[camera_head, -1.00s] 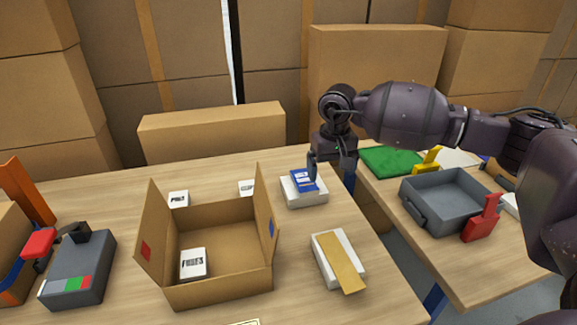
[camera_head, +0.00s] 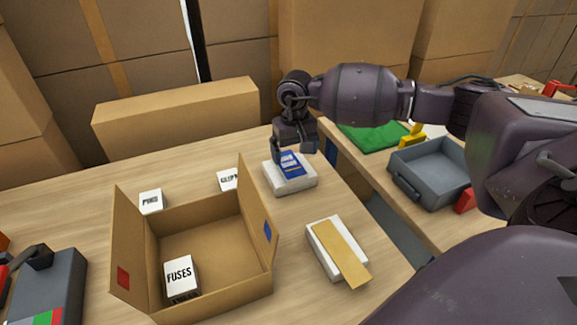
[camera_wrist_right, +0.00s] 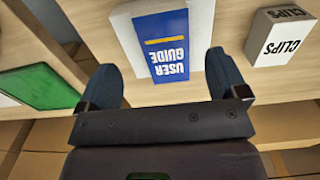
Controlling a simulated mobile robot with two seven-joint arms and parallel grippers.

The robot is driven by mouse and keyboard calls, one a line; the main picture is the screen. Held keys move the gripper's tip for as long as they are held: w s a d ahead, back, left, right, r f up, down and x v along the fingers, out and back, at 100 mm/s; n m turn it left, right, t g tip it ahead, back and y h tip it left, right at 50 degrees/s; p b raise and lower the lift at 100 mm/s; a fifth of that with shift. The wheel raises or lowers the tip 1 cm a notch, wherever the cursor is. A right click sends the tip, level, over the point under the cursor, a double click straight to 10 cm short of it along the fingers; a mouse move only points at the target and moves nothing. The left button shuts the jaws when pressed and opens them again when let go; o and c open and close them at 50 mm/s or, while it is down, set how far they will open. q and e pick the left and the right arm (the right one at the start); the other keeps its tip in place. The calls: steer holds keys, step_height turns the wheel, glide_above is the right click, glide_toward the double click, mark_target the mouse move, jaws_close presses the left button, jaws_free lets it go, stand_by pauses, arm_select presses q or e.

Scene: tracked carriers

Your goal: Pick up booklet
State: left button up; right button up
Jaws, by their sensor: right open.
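The booklet (camera_head: 290,165) is blue and white and lies on a white box (camera_head: 305,182) near the table's right edge. In the right wrist view the booklet (camera_wrist_right: 166,45) reads "USER GUIDE", and its near end reaches in between the fingertips. My right gripper (camera_head: 293,153) is over the far end of the booklet; its open fingers also show in the right wrist view (camera_wrist_right: 163,80), one to each side of the booklet. I cannot tell whether either finger touches it. My left gripper is not in view.
An open carton (camera_head: 205,235) holds a FUSES box (camera_head: 180,275). PINS (camera_head: 151,201) and CLIPS (camera_head: 228,180) boxes stand behind it. Another white box (camera_head: 325,238) with a tan strip (camera_head: 341,252) lies in front. A grey tray (camera_head: 430,175) is on the right-hand table.

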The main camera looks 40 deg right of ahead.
mark_target(293, 169)
steer(key=shift+s+a+f, duration=0.1)
steer(key=shift+a+f, duration=0.05)
steer(key=shift+f, duration=1.15)
steer(key=shift+a+f, duration=0.15)
steer(key=shift+f, duration=1.15)
steer(key=shift+c, duration=0.4)
steer(key=c, duration=1)
